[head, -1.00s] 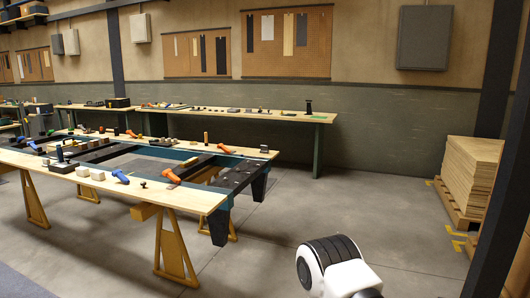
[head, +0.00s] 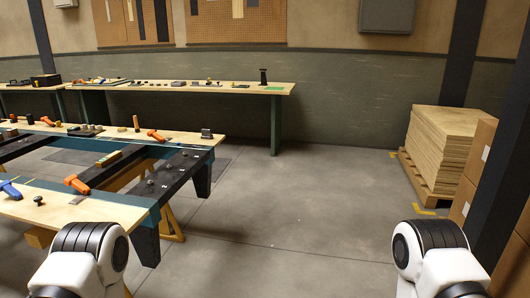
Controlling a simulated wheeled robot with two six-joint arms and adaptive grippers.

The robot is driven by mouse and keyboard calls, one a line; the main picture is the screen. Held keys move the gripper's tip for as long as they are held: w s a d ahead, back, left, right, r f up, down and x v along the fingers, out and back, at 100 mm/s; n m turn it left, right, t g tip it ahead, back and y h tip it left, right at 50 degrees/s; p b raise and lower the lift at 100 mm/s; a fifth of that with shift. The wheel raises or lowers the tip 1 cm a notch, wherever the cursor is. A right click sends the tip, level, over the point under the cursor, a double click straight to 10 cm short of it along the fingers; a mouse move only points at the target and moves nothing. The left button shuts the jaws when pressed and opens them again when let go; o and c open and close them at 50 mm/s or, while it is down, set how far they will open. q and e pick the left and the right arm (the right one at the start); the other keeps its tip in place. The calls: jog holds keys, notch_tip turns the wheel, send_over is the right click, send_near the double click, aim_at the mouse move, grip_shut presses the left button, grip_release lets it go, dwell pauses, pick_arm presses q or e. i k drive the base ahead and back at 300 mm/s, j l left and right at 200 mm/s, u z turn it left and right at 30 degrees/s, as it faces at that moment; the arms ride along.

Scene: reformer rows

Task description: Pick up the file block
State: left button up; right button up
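I cannot tell for sure which object is the file block. Several small blocks and tools lie on the long back bench (head: 225,90), too small to make out. A small dark block (head: 206,134) stands at the right end of the near table's far plank. A yellowish block (head: 108,159) lies on the table's dark crossbeam. Only white and black links of my arms show, at the lower left and lower right; both grippers are out of view.
The near table (head: 95,209) with orange-handled tools (head: 77,185) fills the left. A stack of boards (head: 440,145) on a pallet and cardboard boxes (head: 470,195) stand at the right by a dark post. The concrete floor (head: 300,210) between them is clear.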

aim_at(206, 134)
jog(key=i+l, duration=0.1)
jog(key=i, duration=0.6)
jog(key=i+l, duration=0.1)
jog(key=i, duration=0.6)
jog(key=i+l, duration=0.15)
jog(key=i, duration=0.5)
